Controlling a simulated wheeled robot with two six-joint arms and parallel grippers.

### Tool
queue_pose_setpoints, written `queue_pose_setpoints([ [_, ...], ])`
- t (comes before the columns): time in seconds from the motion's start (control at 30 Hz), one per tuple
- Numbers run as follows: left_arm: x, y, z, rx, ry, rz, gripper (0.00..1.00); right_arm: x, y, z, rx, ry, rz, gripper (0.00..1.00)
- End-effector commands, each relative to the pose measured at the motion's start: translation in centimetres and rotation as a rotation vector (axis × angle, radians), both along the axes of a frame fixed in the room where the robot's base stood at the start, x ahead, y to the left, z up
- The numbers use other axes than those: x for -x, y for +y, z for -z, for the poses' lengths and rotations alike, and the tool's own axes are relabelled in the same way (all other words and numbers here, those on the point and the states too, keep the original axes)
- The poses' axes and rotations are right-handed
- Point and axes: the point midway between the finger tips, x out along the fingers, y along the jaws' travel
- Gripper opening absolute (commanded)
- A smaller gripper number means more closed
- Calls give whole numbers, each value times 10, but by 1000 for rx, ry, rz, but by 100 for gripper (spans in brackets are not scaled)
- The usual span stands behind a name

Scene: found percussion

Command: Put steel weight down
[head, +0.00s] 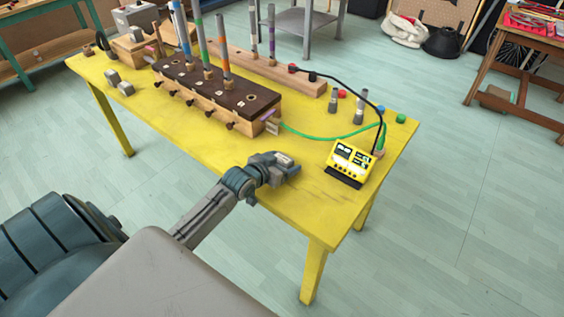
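My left gripper (287,168) is over the front part of the yellow table (215,150), left of the yellow meter. Its fingers are small and seen from behind, so I cannot tell whether they are open or shut or hold anything. No steel weight can be made out for certain. Two small grey metal blocks, one of them here (112,78), rest at the table's left end, far from my gripper. Grey cylinders (333,101) stand near the table's right back edge. My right gripper is out of view.
A dark-topped wooden box (215,88) with upright coloured tubes fills the table's back left. A yellow meter (349,160) stands at the right, with a black cable (374,110) and a green cable (330,138). The front strip of the table is clear.

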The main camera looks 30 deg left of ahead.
Motion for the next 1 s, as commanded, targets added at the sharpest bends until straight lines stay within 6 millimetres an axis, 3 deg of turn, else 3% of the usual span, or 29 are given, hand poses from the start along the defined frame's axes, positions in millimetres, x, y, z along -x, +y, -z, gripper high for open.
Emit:
queue_pose_setpoints([
  [0.27,8,1,-5,-3,1,1,78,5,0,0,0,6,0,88],
  [0.7,84,7,-37,-5,3,4,78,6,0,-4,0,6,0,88],
  [1.0,109,9,-48,-2,1,1,78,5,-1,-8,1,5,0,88],
])
